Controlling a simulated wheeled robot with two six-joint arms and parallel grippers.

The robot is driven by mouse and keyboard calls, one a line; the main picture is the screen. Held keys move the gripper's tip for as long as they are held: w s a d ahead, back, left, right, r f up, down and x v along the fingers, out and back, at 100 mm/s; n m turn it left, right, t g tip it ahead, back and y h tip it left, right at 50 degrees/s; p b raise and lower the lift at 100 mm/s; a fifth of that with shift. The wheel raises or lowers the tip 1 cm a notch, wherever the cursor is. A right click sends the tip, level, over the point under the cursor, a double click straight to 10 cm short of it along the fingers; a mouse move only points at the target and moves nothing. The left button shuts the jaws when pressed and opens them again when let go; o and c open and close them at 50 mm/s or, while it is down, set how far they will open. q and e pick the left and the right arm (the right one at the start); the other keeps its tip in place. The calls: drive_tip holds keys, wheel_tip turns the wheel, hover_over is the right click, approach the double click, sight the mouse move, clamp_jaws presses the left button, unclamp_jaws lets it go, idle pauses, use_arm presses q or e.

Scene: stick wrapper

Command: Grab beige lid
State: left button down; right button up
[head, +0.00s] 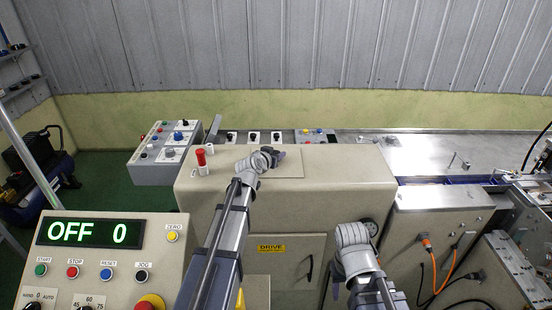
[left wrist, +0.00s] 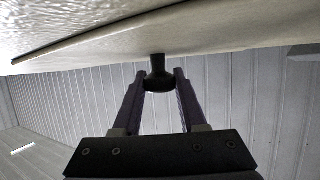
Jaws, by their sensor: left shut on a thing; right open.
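The beige lid (head: 289,170) is a flat panel on top of the large beige cabinet (head: 340,180). In the left wrist view a pale panel edge (left wrist: 190,40) runs across the top, and a dark knob (left wrist: 158,78) sticks out from it. My left gripper (left wrist: 159,84) is shut on this knob, one finger on each side. In the head view my left gripper (head: 277,154) is at the lid, and the wrist hides the knob. My right wrist shows in front of the cabinet, but I cannot make out the fingers beyond it.
A red knob (head: 201,158) stands on the cabinet top, left of the lid. Switch boxes (head: 166,160) are behind to the left. The OFF 0 display panel (head: 88,233) is at front left. A metal table (head: 430,153) and cables are on the right.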

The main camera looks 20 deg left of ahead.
sight(276, 152)
use_arm(q)
wheel_tip(276, 152, up, 10)
drive_tip(key=p, duration=1)
